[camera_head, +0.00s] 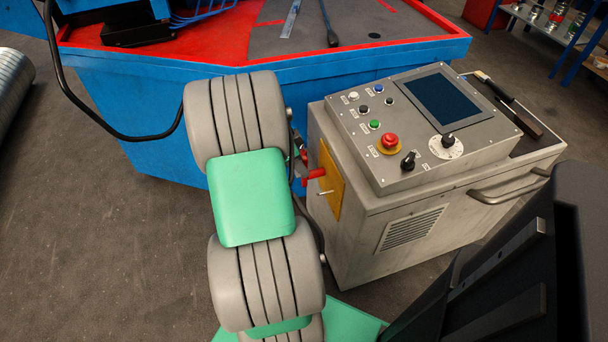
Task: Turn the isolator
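The isolator is a red rotary handle (315,174) on a yellow plate (331,180) on the left side of the grey control cabinet (365,245). A short light rod shows just below the red handle. My arm, with grey ribbed joints and green covers, stands in front and to the left of it. My gripper (299,158) is mostly hidden behind the arm. Only small dark and metallic parts show, close to the isolator's left side. I cannot tell whether the fingers touch the handle or whether they are open.
The sloped panel (405,125) on top has a screen, buttons, a red emergency stop (389,140) and black knobs. Tools lie at its right. A cabinet handle (508,187) juts out in front. A blue machine with a red top (150,60) stands behind.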

